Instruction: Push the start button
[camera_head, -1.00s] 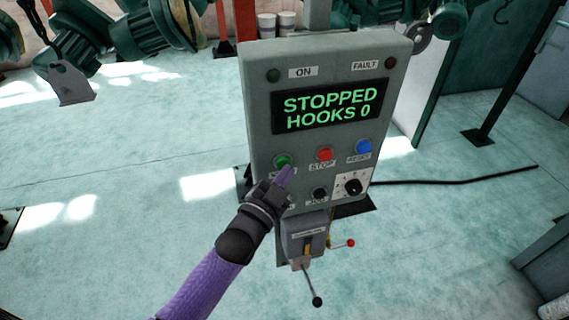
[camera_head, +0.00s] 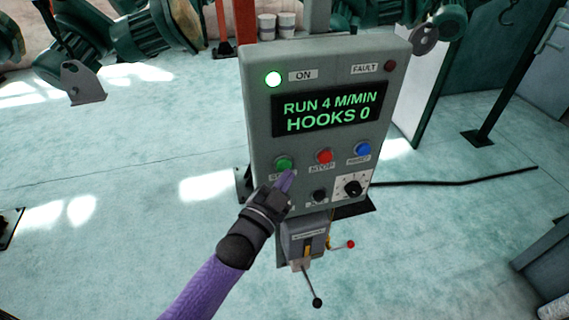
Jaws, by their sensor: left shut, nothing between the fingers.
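The start button is the green button (camera_head: 284,164) at the left of the button row on the grey control panel (camera_head: 262,125). Its label below is partly hidden by my gripper. My left gripper (camera_head: 287,177) is shut and empty, its purple fingertips just below and right of the green button, seemingly apart from it. The display (camera_head: 330,112) reads "RUN 4 M/MIN HOOKS 0". The ON lamp (camera_head: 273,79) glows bright. The FAULT lamp (camera_head: 391,66) is dark red. My right gripper is not in view.
The red STOP button (camera_head: 324,156) and blue RESET button (camera_head: 363,150) sit right of the green one. A black knob (camera_head: 353,187) and a small black button (camera_head: 319,196) are below. A lever (camera_head: 312,287) hangs under the panel. A black cable (camera_head: 460,182) runs right across the floor.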

